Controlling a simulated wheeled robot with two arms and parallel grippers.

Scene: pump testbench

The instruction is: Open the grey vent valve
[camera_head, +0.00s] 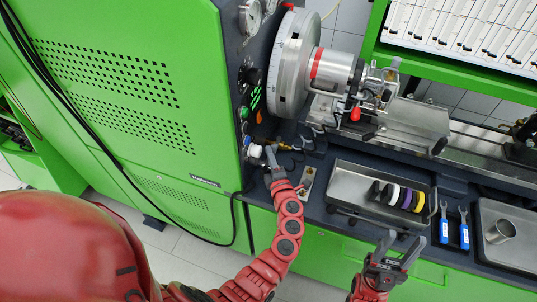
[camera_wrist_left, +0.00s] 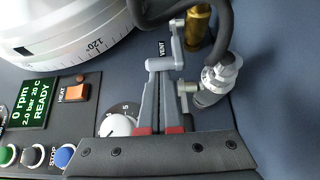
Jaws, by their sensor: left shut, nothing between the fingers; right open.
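The grey vent valve lever (camera_wrist_left: 178,42) is beside the VENT label on the dark panel in the left wrist view. It stands next to a brass fitting (camera_wrist_left: 198,26). My left gripper (camera_head: 271,158) is at the bench panel, and its fingers (camera_wrist_left: 164,72) show in the left wrist view with their tips right by the lever's lower end. It is shut with nothing held; whether the tips touch the lever I cannot tell. In the head view the valve is too small and covered to make out. My right gripper (camera_head: 388,252) is open and empty in front of the bench.
A metal hose fitting (camera_wrist_left: 218,78) and a black hose are close right of the left fingers. A white dial (camera_wrist_left: 118,125), HEAT switch (camera_wrist_left: 75,93) and buttons are to the left. A tray (camera_head: 350,188) with coloured rings, blue-handled tools (camera_head: 444,228) and a metal cup (camera_head: 501,231) are on the bench.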

